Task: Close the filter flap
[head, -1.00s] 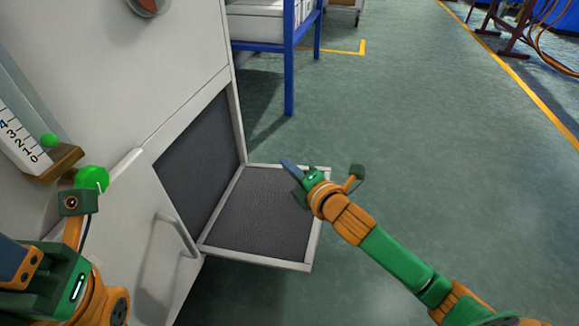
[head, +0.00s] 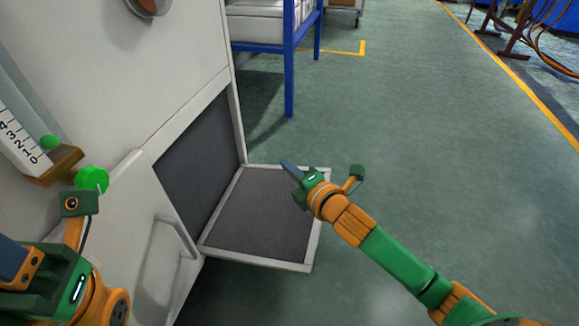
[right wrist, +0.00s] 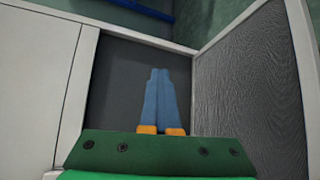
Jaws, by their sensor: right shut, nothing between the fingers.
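The filter flap (head: 255,222), a pale frame with a dark mesh panel, stands swung out from the white cabinet (head: 140,70). The dark filter opening (head: 197,155) shows beside it in the cabinet side. In the right wrist view the flap (right wrist: 245,85) is at the right and the opening (right wrist: 115,80) is behind the fingers. My right gripper (head: 284,163) is shut and empty, over the flap's far outer part in the head view; I cannot tell if it touches. It also shows in the right wrist view (right wrist: 159,75). My left gripper is at the lower left, its fingertips out of view.
A cabinet door handle (head: 178,235) is left of the flap. A scale (head: 20,135) and green knob (head: 92,179) are at the left. A blue-framed rack (head: 289,70) stands behind. The green floor (head: 450,180) at the right is clear.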

